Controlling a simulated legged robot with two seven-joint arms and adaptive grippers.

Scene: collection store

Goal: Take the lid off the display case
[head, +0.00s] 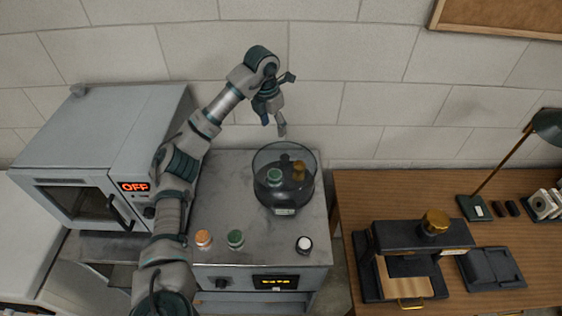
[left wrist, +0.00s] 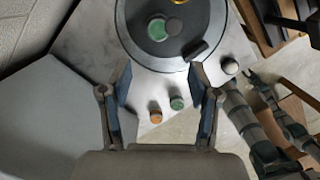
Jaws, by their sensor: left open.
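The display case (head: 284,203) is a round, dark-based case with a clear, smoky cover standing on the marble-topped cabinet. A green-topped item (head: 274,176) and a gold-brown item (head: 298,171) show through the cover. A small pale label is on its front. In the left wrist view the case (left wrist: 200,18) is at the top, beyond the fingers. My left gripper (head: 284,104) is open and empty, above and behind the case, apart from it. It also shows in the left wrist view (left wrist: 160,88). Part of my right arm (left wrist: 255,115) shows there; its jaw state is unclear.
Orange (head: 203,239), green (head: 236,239) and white-topped (head: 304,245) small jars stand along the cabinet's front. An oven (head: 100,150) stands left. A wooden desk (head: 350,200) with a lamp (head: 545,125) and a dark machine (head: 385,238) is right. The wall is close behind.

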